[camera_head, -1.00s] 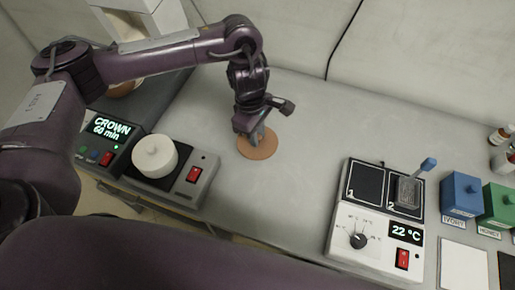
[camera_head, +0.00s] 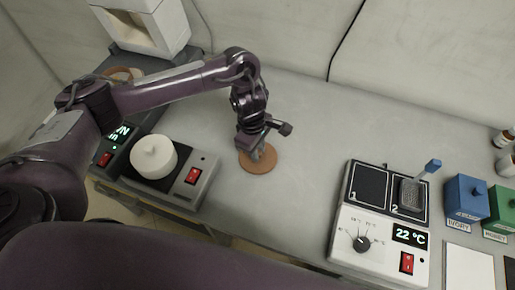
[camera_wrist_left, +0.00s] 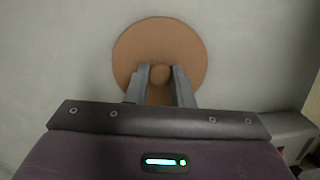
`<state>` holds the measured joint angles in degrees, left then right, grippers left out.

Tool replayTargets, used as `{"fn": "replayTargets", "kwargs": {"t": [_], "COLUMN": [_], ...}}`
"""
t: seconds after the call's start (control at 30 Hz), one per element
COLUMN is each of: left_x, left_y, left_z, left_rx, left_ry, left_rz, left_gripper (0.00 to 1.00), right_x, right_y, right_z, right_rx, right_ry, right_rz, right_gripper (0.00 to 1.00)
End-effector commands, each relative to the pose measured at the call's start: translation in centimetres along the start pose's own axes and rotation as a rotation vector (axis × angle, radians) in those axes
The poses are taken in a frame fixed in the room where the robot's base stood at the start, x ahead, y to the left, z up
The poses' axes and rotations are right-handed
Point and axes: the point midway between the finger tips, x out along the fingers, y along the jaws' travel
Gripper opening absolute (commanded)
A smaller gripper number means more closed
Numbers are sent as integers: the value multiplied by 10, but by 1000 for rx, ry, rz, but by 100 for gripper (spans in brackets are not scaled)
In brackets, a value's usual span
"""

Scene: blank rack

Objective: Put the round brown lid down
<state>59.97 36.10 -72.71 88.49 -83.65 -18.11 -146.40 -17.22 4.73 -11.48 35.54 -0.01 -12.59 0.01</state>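The round brown lid (camera_head: 258,162) is a flat disc with a small round knob, lying level over the grey table (camera_head: 305,125). My left gripper (camera_head: 257,153) points down onto it from above. In the left wrist view the two fingers (camera_wrist_left: 160,80) stand on either side of the knob, closed on it, and the lid's disc (camera_wrist_left: 160,38) spreads out beyond them. Whether the lid touches the table or hovers just above it, I cannot tell. My right gripper is not in view.
Left of the lid is a hotplate device with a red switch (camera_head: 193,175) and a white lidded pot (camera_head: 154,157). To the right stand a two-pad heater (camera_head: 352,222) reading 22 °C, a blue box (camera_head: 464,198) and a green box (camera_head: 503,208). The table between is clear.

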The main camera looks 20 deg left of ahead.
Motion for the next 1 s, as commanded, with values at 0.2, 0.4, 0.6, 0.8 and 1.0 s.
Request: {"fn": "replayTargets", "kwargs": {"t": [0.2, 0.4, 0.6, 0.8, 1.0], "left_x": [0, 0, -12, -49, -87], "left_y": [0, 0, 1, 2, 2], "left_z": [0, 0, 0, 0, 0], "left_rx": [0, 0, 1, 3, 2], "left_ry": [0, 0, 1, 3, 3], "left_rz": [0, 0, 3, 6, 6], "left_gripper": [42, 42, 42, 42, 42], "right_x": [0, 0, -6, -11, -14], "right_y": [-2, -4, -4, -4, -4], "right_z": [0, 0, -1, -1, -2], "right_rx": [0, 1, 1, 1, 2], "right_ry": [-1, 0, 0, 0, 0], "right_rz": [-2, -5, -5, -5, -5], "right_gripper": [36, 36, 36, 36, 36]}}
